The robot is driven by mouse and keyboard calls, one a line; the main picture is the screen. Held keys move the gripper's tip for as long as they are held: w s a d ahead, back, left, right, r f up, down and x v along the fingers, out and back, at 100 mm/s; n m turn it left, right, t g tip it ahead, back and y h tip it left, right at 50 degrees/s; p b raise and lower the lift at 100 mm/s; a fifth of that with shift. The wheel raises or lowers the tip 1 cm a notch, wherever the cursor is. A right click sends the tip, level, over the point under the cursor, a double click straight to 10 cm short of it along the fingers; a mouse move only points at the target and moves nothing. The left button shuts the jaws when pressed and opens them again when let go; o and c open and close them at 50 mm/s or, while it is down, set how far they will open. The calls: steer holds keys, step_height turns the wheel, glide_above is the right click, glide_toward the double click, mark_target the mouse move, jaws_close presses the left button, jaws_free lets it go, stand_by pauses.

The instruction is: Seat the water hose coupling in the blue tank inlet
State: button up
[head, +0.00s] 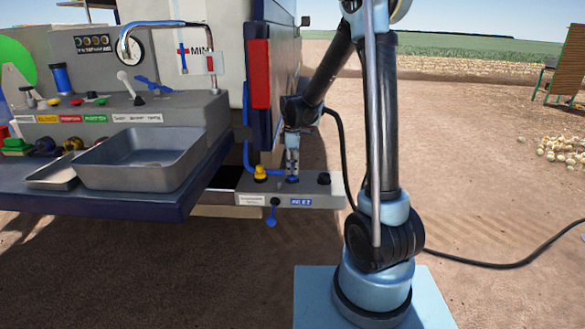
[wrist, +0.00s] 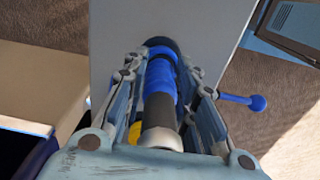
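The water hose coupling (wrist: 161,83) is a blue sleeve with a dark band and a pale grey near end, between my fingers in the wrist view. My gripper (head: 292,172) points down over the grey ledge in the head view; the wrist view shows its two fingers (wrist: 166,72) close along both sides of the coupling. The coupling's far end meets a dark round ring, the inlet (wrist: 160,43), in line with it. In the head view the blue inlet (head: 292,179) lies right under my fingertips, above a blue label. How deep the coupling sits is hidden.
A yellow fitting (head: 260,173) stands close left of my gripper and a black knob (head: 324,178) to the right on the ledge (head: 309,188). A blue-ended lever (head: 271,214) hangs in front. A red-and-navy post (head: 259,75) rises behind. A sink (head: 150,165) is farther left.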

steer(key=shift+o, duration=1.2)
step_height(320, 180, up, 12)
steer(key=shift+d+f, duration=0.1)
steer(key=s+d+r+m+t, duration=0.1)
steer(key=s+d+m, duration=0.7)
steer(key=s+d, duration=0.65)
steer(key=s+d+f+m, duration=0.3)
steer(key=s+f+m, duration=0.1)
steer(key=s, duration=0.4)
steer(key=s+d+f+m+t, duration=0.1)
steer(key=s+d+f+m, duration=0.2)
steer(key=s, duration=0.6)
step_height(320, 180, down, 3)
steer(key=shift+d+f+m, duration=0.1)
steer(key=shift+d+m, duration=0.3)
steer(key=shift+m, duration=0.8)
